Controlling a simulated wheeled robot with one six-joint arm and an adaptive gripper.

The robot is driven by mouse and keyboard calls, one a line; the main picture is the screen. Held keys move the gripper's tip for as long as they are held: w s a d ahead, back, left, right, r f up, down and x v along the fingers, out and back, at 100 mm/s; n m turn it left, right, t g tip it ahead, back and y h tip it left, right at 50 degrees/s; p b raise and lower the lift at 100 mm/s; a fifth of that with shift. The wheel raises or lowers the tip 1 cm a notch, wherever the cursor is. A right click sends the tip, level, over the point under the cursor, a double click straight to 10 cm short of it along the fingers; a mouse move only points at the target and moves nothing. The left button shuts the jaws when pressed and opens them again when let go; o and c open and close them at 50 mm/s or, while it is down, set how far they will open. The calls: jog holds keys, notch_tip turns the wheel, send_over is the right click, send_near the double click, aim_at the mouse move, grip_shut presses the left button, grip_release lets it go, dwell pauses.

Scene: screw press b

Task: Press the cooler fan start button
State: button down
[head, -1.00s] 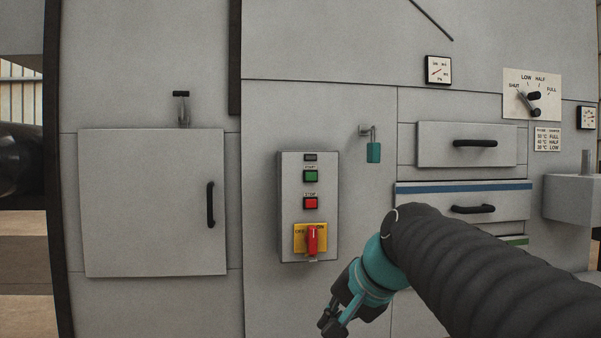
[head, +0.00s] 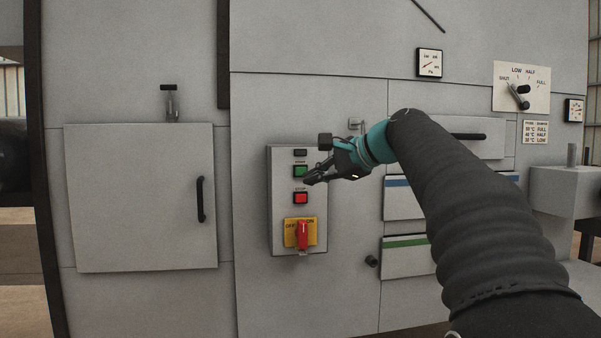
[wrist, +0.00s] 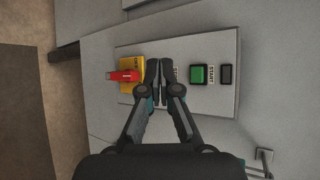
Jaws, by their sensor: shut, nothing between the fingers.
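The grey control box (head: 282,225) is on the machine front. Its green START button (head: 300,171) is near the top, with the red STOP button (head: 300,198) below. The START button also shows in the wrist view (wrist: 198,74). My gripper (head: 307,182) is shut and empty, its tips in front of the box, close to the START button's lower right in the head view. In the wrist view the fingertips (wrist: 160,68) lie to the left of START and hide the red STOP button. I cannot tell whether they touch the box.
A red rotary switch (head: 303,235) on a yellow plate (head: 290,230) sits low on the box. A small dark rectangular element (head: 300,152) is above START. A closed cabinet door (head: 140,200) is at left; drawers, gauges and a selector lever (head: 518,94) are at right.

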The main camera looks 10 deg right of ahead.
aim_at(301, 172)
jog(key=w+p, duration=0.4)
jog(key=w, duration=0.4)
jog(key=shift+w+p, duration=0.3)
jog(key=shift+w, duration=0.1)
jog(key=shift+w, duration=0.15)
dwell(1.2)
jog(key=shift+w, duration=0.25)
jog(key=shift+w, duration=0.45)
dwell(0.8)
jog(key=shift+s, duration=0.15)
jog(key=shift+s+b, duration=0.45)
jog(key=shift+s, duration=0.3)
